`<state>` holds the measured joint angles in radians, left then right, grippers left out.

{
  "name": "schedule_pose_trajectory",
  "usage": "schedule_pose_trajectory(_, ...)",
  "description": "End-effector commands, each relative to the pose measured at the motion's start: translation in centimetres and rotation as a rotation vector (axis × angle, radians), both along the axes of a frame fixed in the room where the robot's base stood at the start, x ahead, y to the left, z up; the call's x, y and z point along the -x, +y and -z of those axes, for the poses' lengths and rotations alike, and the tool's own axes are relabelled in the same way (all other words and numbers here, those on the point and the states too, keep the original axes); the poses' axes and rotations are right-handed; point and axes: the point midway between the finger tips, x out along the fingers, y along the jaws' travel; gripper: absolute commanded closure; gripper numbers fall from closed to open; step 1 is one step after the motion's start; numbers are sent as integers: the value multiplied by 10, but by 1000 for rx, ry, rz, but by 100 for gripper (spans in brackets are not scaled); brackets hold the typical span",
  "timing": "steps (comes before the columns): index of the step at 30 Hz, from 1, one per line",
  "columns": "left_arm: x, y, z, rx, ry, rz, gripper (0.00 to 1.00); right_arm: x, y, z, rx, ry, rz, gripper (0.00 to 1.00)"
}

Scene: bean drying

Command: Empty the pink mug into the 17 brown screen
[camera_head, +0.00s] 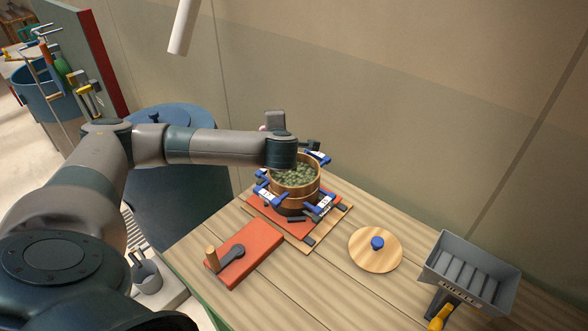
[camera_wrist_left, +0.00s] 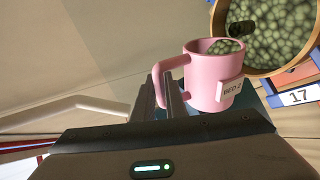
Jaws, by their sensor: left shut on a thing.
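The pink mug (camera_wrist_left: 213,82) with a "BED 2" label shows in the left wrist view, with green beans at its mouth. My left gripper (camera_wrist_left: 172,98) is shut on its handle. The 17 brown screen (camera_head: 308,194) is a round wooden-sided sieve holding many green beans; it also shows in the left wrist view (camera_wrist_left: 221,17) beside the mug, near a "17" label. In the head view my left wrist is over the screen's far left side and hides most of the mug and the fingers. I cannot tell how far the mug is tilted. My right gripper is not in view.
Blue clamps (camera_head: 322,206) ring the screen on a red base. A red board with a crank (camera_head: 243,254), a round wooden lid (camera_head: 375,262) and a grey ridged tray (camera_head: 472,270) share the wooden table. A blue barrel (camera_head: 165,190) stands behind left.

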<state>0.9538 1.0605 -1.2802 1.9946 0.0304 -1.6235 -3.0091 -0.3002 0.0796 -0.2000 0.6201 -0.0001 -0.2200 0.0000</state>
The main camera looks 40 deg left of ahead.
Motion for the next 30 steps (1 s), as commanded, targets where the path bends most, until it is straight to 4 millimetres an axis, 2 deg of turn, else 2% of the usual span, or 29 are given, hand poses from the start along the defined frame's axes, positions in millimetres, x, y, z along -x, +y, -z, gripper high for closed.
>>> schedule_pose_trajectory(11, -9, -12, -7, -93, 63, 2, 100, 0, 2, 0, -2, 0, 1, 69)
schedule_pose_trajectory(30, -11, -14, -8, -128, 88, -1, 100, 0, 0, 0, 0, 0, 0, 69)
